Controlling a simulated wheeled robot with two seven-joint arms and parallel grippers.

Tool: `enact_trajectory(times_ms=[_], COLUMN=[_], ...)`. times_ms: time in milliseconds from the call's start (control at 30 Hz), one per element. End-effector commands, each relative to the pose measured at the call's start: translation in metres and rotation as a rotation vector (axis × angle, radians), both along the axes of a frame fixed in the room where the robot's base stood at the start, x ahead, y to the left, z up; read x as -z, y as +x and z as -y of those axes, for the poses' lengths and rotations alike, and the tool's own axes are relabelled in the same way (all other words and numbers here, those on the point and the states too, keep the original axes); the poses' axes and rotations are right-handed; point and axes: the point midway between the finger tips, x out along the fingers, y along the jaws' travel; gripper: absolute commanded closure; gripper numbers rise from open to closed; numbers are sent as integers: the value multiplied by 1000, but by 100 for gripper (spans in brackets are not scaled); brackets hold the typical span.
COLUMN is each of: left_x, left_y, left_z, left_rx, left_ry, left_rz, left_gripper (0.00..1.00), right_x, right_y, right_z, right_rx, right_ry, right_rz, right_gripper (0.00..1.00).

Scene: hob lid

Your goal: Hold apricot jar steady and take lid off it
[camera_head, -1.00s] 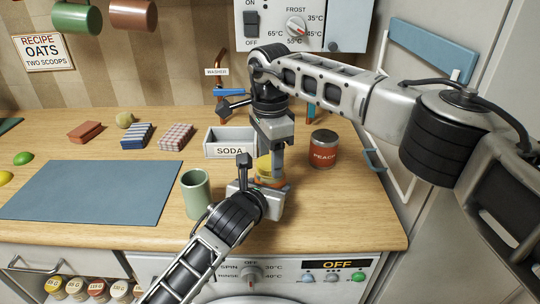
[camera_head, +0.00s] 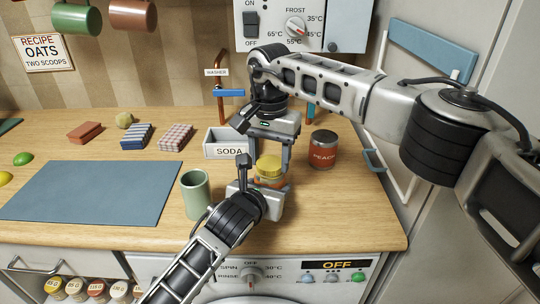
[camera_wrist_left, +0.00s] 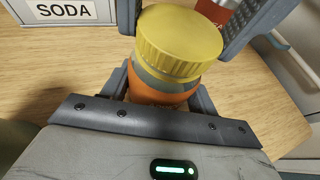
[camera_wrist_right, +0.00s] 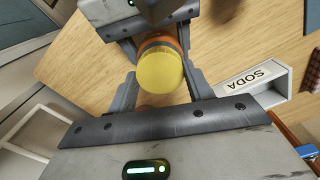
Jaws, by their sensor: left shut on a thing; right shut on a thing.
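The apricot jar has an orange body (camera_wrist_left: 152,92) and a ribbed yellow lid (camera_head: 268,164), and stands upright near the counter's front edge. A greyish neck band shows under the lid in the left wrist view; I cannot tell whether the lid is loosened. My left gripper (camera_wrist_left: 160,98) is shut around the jar's body from the front, low down. My right gripper (camera_head: 271,163) points down from above and is shut on the lid, one finger on each side. The lid also fills the space between its fingers in the right wrist view (camera_wrist_right: 160,70). The jar's lower part is mostly hidden.
A green cup (camera_head: 195,194) is close on the left. The white soda box (camera_head: 229,143) stands behind. A blue-grey mat (camera_head: 90,193) lies clear further left.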

Motion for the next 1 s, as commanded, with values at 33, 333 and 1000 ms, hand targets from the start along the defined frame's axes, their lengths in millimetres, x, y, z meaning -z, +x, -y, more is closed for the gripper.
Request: enact_trajectory(times_ms=[33,333,1000], left_x=[1,1,1], left_y=[0,0,0], left_z=[-1,-1,-1], left_rx=[-2,-2,-2], left_ry=[2,2,2], left_rz=[-3,-3,-3], left_gripper=[100,100,100], right_x=[0,-9,-22], right_y=[0,0,0], right_z=[0,0,0], right_rx=[0,1,1], right_ry=[0,1,0], right_rz=[0,0,0], right_gripper=[76,76,76])
